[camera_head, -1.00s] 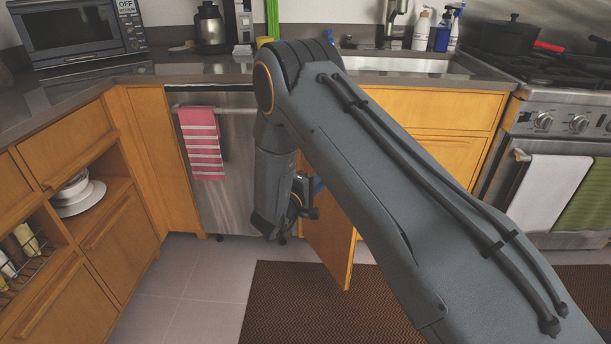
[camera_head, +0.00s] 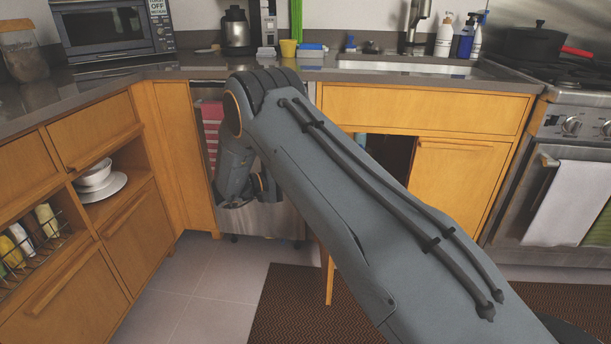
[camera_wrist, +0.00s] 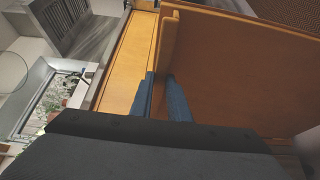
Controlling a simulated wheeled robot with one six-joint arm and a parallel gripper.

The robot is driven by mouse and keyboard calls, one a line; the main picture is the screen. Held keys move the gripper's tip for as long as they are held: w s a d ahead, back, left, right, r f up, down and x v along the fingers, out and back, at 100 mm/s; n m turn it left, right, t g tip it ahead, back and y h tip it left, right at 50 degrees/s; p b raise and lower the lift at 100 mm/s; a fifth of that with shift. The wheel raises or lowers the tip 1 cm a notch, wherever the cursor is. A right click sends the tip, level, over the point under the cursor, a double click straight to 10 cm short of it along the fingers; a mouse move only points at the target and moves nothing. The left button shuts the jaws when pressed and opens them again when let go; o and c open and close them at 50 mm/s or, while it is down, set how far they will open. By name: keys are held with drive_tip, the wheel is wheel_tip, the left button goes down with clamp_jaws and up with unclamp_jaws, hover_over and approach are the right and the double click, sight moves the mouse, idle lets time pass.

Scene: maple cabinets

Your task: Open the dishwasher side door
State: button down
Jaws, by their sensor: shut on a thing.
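The wooden cabinet door (camera_head: 329,276) beside the dishwasher stands swung open in the head view, seen almost edge-on and mostly hidden behind my arm. The dark cabinet opening (camera_head: 392,155) shows to the right of the arm. In the wrist view, the door's broad face (camera_wrist: 245,75) fills the right side, with a raised wooden handle strip (camera_wrist: 169,45) along it. My gripper (camera_wrist: 160,88) is shut on this strip, with one blue finger on each side. The fingers are hidden in the head view. The steel dishwasher (camera_head: 270,218) stands left of the opening.
A pink striped towel (camera_head: 212,125) hangs on the dishwasher, close behind my wrist. Wooden cabinets (camera_head: 130,230) stand at left. The stove (camera_head: 560,190) is at right. A brown mat (camera_head: 290,310) lies on the floor, with bare tiles (camera_head: 205,275) left of it.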

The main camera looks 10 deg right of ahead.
drive_tip(key=c, duration=1.7)
unclamp_jaws()
drive_tip(key=shift+w+d, duration=0.1)
drive_tip(key=v, duration=0.8)
